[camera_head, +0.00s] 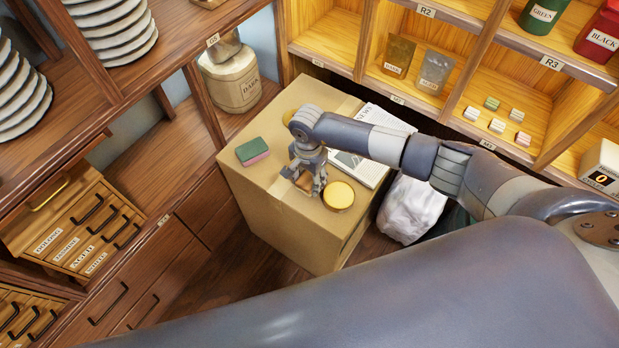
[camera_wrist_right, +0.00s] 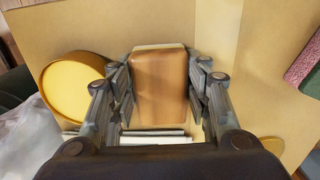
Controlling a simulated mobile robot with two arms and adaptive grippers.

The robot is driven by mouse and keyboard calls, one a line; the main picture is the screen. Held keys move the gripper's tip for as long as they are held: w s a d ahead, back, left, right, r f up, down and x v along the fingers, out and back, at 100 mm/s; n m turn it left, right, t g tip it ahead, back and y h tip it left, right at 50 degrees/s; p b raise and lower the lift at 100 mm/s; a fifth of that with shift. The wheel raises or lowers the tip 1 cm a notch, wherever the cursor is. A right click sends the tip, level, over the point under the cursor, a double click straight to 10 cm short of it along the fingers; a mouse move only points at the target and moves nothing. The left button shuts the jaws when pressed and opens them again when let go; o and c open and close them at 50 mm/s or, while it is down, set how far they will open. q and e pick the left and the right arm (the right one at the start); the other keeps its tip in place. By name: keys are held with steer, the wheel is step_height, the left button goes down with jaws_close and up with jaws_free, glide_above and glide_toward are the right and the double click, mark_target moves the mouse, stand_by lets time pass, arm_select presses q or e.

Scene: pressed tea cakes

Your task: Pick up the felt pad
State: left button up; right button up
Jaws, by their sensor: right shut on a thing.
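My right gripper (camera_head: 308,187) reaches down onto the top of a cardboard box (camera_head: 270,225). Its fingers are shut on a brown, rounded block with a pale edge, which I take to be the felt pad (camera_wrist_right: 160,85). In the right wrist view the fingers (camera_wrist_right: 160,75) stand along both of its long sides. In the head view the fingers hide most of it. I cannot tell whether it still touches the box. My left gripper is not in view.
A round yellow tin (camera_head: 339,195) stands close beside the right gripper. A green and pink sponge (camera_head: 252,151) lies to its left, and a newspaper (camera_head: 362,168) lies behind. A white bag (camera_head: 410,208) sits right of the box. The box top's front left is clear.

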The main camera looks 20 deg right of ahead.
mark_target(309, 181)
steer(key=shift+r, duration=0.4)
steer(key=r, duration=0.1)
steer(key=r+b, duration=0.1)
steer(key=shift+s+r, duration=0.3)
steer(key=shift+s, duration=0.05)
steer(key=s+a+r+b, duration=0.1)
steer(key=s+a, duration=0.3)
steer(key=s, duration=1)
steer(key=shift+s+r+b, duration=0.3)
steer(key=shift+s+b, duration=0.1)
steer(key=shift+b, duration=0.35)
steer(key=shift+a, duration=0.1)
steer(key=o, duration=0.6)
steer(key=c, duration=0.4)
